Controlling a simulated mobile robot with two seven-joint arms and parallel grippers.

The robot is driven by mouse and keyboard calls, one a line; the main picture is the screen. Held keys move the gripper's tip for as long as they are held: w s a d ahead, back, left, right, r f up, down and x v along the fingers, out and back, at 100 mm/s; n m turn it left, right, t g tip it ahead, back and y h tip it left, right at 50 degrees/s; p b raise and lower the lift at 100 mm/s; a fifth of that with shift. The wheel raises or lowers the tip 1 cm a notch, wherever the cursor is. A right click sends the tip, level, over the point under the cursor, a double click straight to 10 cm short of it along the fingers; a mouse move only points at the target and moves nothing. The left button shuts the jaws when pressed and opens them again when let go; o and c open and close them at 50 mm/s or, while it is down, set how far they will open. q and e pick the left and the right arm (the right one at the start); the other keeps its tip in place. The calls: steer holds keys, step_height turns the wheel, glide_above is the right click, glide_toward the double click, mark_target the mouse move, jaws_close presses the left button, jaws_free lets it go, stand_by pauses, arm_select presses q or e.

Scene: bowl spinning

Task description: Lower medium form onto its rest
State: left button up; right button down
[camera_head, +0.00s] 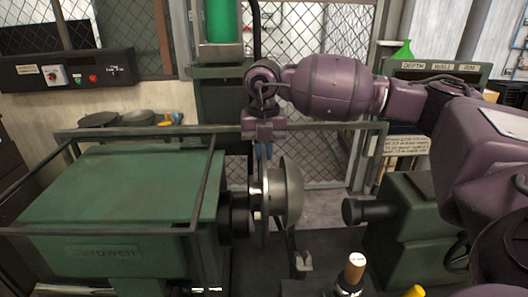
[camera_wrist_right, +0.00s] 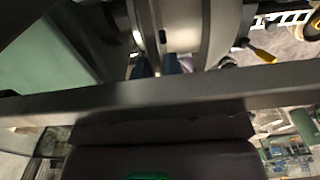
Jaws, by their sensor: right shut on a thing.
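A grey, round metal form (camera_head: 291,192) with a thin disc-like flange stands on edge at the spindle end of the green lathe (camera_head: 130,200). My right gripper (camera_head: 264,151) points down from above with blue fingertips at the top of the form and is shut on it. In the right wrist view the blue fingertips (camera_wrist_right: 168,64) meet the upper edge of the grey form (camera_wrist_right: 185,25). I cannot tell whether the form touches the dark spindle nose (camera_head: 234,214). Which rest belongs to the form is not clear. My left gripper is not in view.
A guard rail (camera_head: 330,126) runs behind and around the lathe; it crosses the right wrist view as a bar (camera_wrist_right: 120,100). The green tailstock (camera_head: 400,215) faces the form across a gap. Dark round pieces (camera_head: 138,117) lie back left.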

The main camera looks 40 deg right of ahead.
steer(key=shift+r+p, duration=1.5)
steer(key=shift+r, duration=1.4)
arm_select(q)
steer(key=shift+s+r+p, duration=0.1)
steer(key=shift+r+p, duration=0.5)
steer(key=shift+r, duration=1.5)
arm_select(e)
steer(key=shift+r, duration=1.15)
